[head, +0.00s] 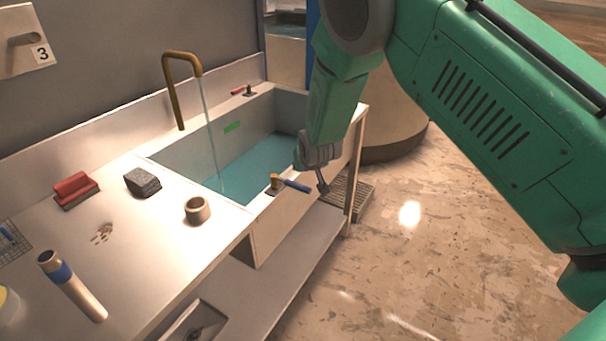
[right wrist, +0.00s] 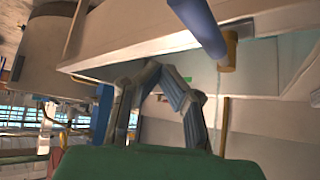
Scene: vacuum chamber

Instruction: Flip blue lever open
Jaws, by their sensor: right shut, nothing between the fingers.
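The blue lever (head: 295,186) sits on a brass pivot (head: 275,180) at the front rim of the sink. Its handle points right, out past the rim, in the head view. In the right wrist view the blue lever (right wrist: 199,22) and its brass pivot (right wrist: 228,52) show at the top, right of the fingers. My right gripper (head: 322,189) is beside the free end of the lever, shut and empty; it also shows in the right wrist view (right wrist: 160,72). I cannot tell if it touches the lever. My left gripper is not in view.
The sink (head: 240,208) holds water, and a brass faucet (head: 170,90) runs into it. A red lever (head: 239,91) is on the back rim.

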